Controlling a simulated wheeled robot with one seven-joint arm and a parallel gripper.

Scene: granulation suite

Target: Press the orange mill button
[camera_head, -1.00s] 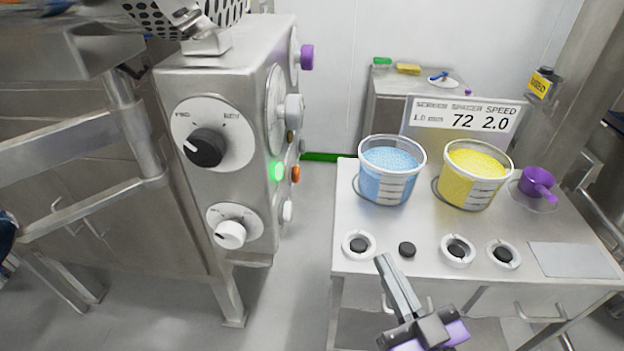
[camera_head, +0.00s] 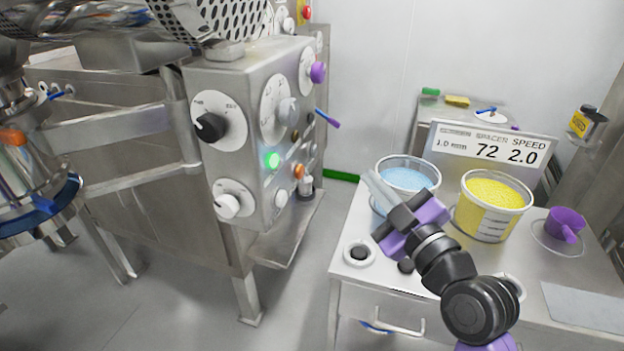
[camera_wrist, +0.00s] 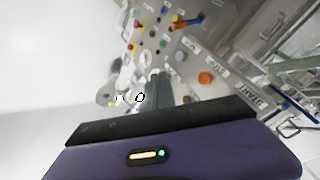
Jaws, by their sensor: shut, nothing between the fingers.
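The orange button (camera_head: 298,171) sticks out from the right-hand side face of the steel control box, just right of a lit green lamp (camera_head: 272,160). An orange round button (camera_wrist: 205,78) also shows in the wrist view, right of the fingertips; I cannot tell for sure that it is the same one. My gripper (camera_head: 371,181) is shut and empty. In the head view it appears in front of the blue tub, pointing up and left, to the right of the orange button and apart from it.
The control box also carries a black knob (camera_head: 210,127), a white knob (camera_head: 227,206) and a purple knob (camera_head: 317,72). A blue tub (camera_head: 408,163) and a yellow tub (camera_head: 492,208) stand on the steel bench (camera_head: 345,290) at right. Open floor lies between box and bench.

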